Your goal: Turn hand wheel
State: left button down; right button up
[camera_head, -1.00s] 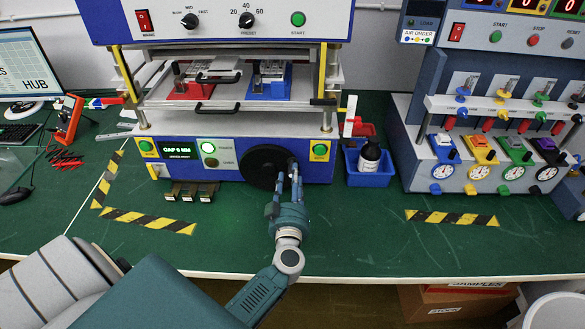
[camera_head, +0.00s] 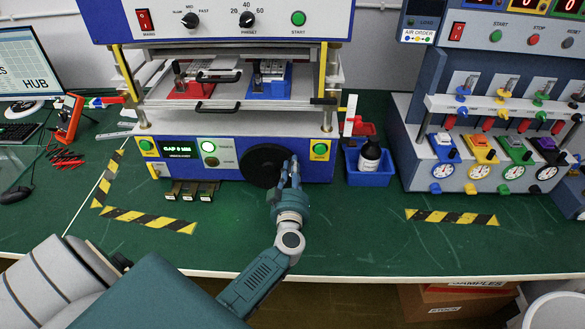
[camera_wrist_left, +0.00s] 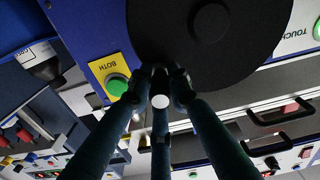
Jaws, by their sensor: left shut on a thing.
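The black round hand wheel (camera_head: 258,169) sits on the front of the blue and white test machine, low and right of centre. My left gripper (camera_head: 291,168) is at the wheel's right side, shut on its rim or handle; the fingers hide the exact contact. In the left wrist view the wheel (camera_wrist_left: 205,35) fills the top, and the fingertips of my left gripper (camera_wrist_left: 160,80) meet at its lower edge. A small lit display (camera_head: 183,152) left of the wheel shows a gap reading. My right gripper is not in view.
A green BOTH button (camera_head: 320,149) is close to the right of the wheel. A blue bin with a dark bottle (camera_head: 370,158) stands right of the machine. Another machine (camera_head: 470,130) with gauges is further right.

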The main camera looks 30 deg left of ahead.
pick_arm(q)
jog(key=shift+r+n+p, duration=0.1)
jog(key=shift+n+p, duration=0.2)
jog(key=shift+n, duration=0.1)
